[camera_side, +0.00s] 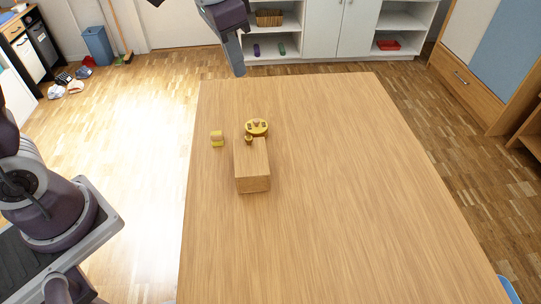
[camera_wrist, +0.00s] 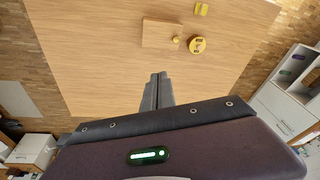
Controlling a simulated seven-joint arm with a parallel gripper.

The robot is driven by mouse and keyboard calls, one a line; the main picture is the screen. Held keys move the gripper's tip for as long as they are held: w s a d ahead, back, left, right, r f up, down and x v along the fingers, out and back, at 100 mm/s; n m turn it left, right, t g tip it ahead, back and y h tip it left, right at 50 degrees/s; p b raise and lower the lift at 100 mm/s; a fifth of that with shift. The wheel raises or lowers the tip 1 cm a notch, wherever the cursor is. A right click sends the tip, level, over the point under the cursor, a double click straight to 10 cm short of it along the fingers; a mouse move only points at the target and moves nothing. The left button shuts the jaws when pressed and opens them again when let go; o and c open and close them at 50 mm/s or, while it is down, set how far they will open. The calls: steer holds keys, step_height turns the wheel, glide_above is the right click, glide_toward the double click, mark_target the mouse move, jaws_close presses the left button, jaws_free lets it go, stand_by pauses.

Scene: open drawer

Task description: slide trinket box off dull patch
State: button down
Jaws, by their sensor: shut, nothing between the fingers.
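A wooden box (camera_side: 253,172) with a small round knob (camera_side: 248,140) on its far end sits on the table; I take it to be the trinket box. It also shows in the wrist view (camera_wrist: 158,33). No dull patch can be made out; the tabletop around the box looks evenly wooden. My gripper (camera_side: 239,74) is beyond the far edge of the tabletop in the side view, well apart from the box. In the wrist view its fingers (camera_wrist: 158,76) are together with nothing between them.
A round yellow piece with dark marks (camera_side: 257,128) lies just beyond the knob end. The table (camera_side: 340,210) is clear to the right and front. Shelves and cabinets (camera_side: 335,28) stand behind.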

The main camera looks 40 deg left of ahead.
mark_target(251, 166)
steer(key=w+d+f+m+g, duration=0.2)
steer(key=w+d+f, duration=0.1)
steer(key=w+f, duration=0.75)
steer(key=shift+m+g, duration=0.3)
steer(key=shift+m, duration=0.6)
steer(key=f, duration=0.7)
steer(key=w+d+f, duration=0.1)
steer(key=f, duration=1.3)
steer(key=shift+w+d, duration=0.15)
steer(key=shift+s+a+f, duration=0.2)
steer(key=shift+s+a, duration=0.35)
steer(key=shift+s+a+f, duration=0.2)
steer(key=shift+s+a, duration=0.3)
steer(key=shift+s, duration=0.05)
steer(key=shift+s+a, duration=0.3)
steer(key=shift+s, duration=0.05)
steer(key=shift+a, duration=0.1)
steer(key=s+a, duration=0.8)
steer(key=s, duration=0.1)
steer(key=shift+w+d, duration=0.1)
